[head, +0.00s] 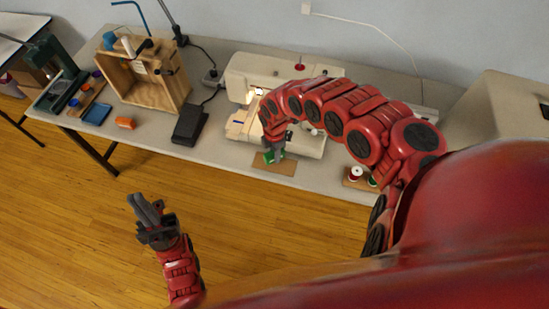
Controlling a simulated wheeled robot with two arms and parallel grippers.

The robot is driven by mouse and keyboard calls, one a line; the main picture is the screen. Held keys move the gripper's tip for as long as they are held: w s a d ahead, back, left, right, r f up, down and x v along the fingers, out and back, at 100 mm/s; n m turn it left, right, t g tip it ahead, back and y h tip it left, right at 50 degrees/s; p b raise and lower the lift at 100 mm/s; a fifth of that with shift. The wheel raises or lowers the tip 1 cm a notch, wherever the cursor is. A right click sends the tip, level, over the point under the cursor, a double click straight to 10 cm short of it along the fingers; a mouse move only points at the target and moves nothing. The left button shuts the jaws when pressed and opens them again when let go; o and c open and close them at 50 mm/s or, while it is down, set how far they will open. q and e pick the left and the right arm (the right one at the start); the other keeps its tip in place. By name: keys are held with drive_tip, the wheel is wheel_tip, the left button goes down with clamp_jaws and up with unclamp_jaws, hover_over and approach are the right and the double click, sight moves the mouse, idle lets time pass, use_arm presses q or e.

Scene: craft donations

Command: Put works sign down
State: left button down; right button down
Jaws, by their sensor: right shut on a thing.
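No works sign can be made out in the head view. My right gripper (276,146) reaches down over the front of the long table, before the sewing machine. It is shut on a small green thing (270,158), which looks like a thread spool and is partly hidden by the fingers. The green thing is at a flat brown board (273,165) on the table; I cannot tell whether it touches the board. My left gripper (145,204) is over the wooden floor, clear of the table, with nothing seen in it. Its finger gap is unclear.
The long table (225,170) holds a white sewing machine (255,70), a black pedal (190,125), a wooden box (145,90), an orange block (125,123) and a blue one (97,114). A red-topped spool (355,174) stands at right. The floor (80,220) in front is clear.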

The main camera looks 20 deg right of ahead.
wheel_tip(320, 180, down, 3)
drive_tip(key=shift+r+p, duration=0.1)
drive_tip(key=shift+p, duration=0.35)
drive_tip(key=shift+f, duration=0.35)
drive_tip(key=shift+d, duration=0.1)
drive_tip(key=shift+f, duration=0.25)
drive_tip(key=c, duration=0.6)
unclamp_jaws()
drive_tip(key=shift+r, duration=0.1)
drive_tip(key=shift+r, duration=0.1)
